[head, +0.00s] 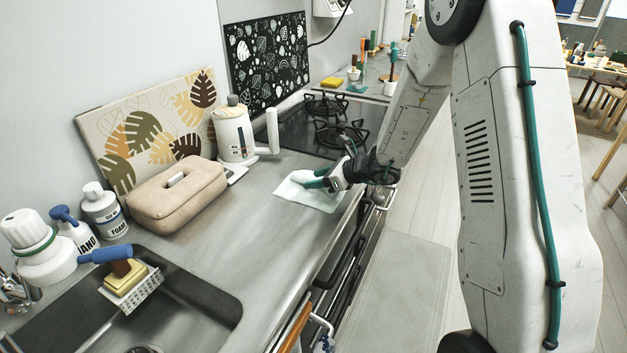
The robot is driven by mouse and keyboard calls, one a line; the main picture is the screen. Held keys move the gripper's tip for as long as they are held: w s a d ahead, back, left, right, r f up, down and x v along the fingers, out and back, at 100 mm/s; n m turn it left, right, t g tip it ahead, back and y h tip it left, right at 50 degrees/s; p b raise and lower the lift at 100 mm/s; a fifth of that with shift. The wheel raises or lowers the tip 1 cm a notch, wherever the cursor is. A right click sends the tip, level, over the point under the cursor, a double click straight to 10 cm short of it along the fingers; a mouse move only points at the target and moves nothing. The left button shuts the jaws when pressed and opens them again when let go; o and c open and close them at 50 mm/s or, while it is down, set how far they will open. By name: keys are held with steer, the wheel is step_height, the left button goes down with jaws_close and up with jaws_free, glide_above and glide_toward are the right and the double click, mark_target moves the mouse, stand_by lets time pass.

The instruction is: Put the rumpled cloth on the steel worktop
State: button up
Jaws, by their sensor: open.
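A pale, whitish-green cloth (312,198) lies spread on the steel worktop (262,232), close to its front edge and short of the stove. My gripper (306,180) is open, low over the back part of the cloth, and its fingers hide some of it. I cannot tell whether the fingers touch the cloth. The front part of the cloth rests on the steel.
A beige padded case (177,194) and a white kettle (234,135) stand left of the cloth. The black gas stove (290,128) is behind it. The sink (190,305) is at the front left. Bare steel lies between sink and cloth.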

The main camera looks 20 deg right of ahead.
steer(key=v, duration=1)
steer(key=shift+s+d+r, duration=0.1)
steer(key=s+a+r+n+g, duration=0.3)
steer(key=s+a+r+n, duration=0.25)
steer(key=s+n, duration=0.2)
steer(key=s+a+r+n+g, duration=0.3)
steer(key=s+a+r+n, duration=0.25)
steer(key=s+n, duration=0.2)
steer(key=s+d+r+n+h, duration=0.2)
steer(key=s+n, duration=0.4)
steer(key=s, duration=0.4)
steer(key=s+d+r+n+g+h, duration=0.1)
steer(key=s+d+n+h, duration=0.3)
steer(key=s, duration=0.6)
steer(key=r+n+h, duration=0.1)
steer(key=n+h, duration=0.1)
steer(key=shift+r+h, duration=0.25)
steer(key=shift+h, duration=0.05)
steer(key=shift+d, duration=0.1)
